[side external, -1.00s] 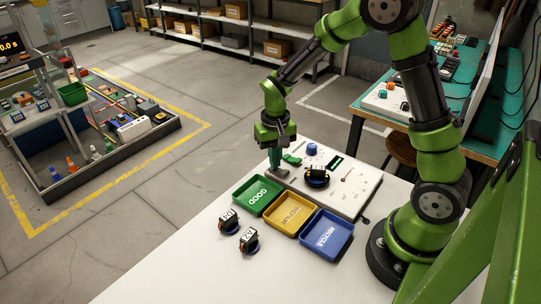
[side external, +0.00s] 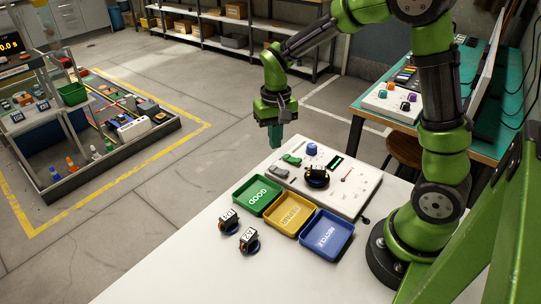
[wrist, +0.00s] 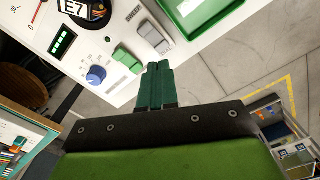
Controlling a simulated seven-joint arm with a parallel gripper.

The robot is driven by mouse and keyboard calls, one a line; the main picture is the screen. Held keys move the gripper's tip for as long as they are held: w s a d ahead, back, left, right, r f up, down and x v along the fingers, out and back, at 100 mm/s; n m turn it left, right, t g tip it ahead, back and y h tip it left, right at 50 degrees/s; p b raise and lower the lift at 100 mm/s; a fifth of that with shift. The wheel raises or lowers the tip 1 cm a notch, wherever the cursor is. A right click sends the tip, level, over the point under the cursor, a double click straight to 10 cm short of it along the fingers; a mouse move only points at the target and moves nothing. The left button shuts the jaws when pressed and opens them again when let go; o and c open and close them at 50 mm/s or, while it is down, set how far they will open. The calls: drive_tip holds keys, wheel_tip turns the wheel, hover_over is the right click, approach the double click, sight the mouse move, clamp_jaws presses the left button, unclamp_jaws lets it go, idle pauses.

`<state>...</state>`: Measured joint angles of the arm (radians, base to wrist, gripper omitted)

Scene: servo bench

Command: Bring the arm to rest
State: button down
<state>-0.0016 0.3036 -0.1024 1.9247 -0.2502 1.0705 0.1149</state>
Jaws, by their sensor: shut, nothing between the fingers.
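My gripper (side external: 275,148) hangs fingers down above the left end of the white test panel (side external: 357,190), apart from it. Its teal fingers are pressed together with nothing between them; they also show in the wrist view (wrist: 157,85). Below the fingers are a green rocker switch (side external: 291,159) and a grey one (side external: 278,171). Both switches show in the wrist view, the green one (wrist: 127,60) left of the grey one (wrist: 152,35). A dark servo (side external: 317,177) stands on the panel, its label reading E7 in the wrist view (wrist: 70,12).
Green GOOD (side external: 243,202), yellow REPAIR (side external: 275,222) and blue RECYCLE (side external: 349,232) trays line the panel's near side, looking empty. Two labelled servos (side external: 228,220) (side external: 249,241) stand on the white table (side external: 180,268). A blue knob (side external: 311,149) rises from the panel. A teal bench (side external: 365,105) stands behind.

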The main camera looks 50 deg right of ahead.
drive_tip(key=shift+f, duration=0.1)
drive_tip(key=s+a+r+n+t+y, duration=0.1)
drive_tip(key=s+a+r+t, duration=0.2)
drive_tip(key=s+r, duration=0.4)
drive_tip(key=s+a+r+n+t+y, duration=0.1)
drive_tip(key=s+a+r+t, duration=0.2)
drive_tip(key=s+r, duration=0.4)
drive_tip(key=shift+s+a+t, duration=0.2)
drive_tip(key=shift+a+t, duration=0.1)
drive_tip(key=shift+t, duration=0.3)
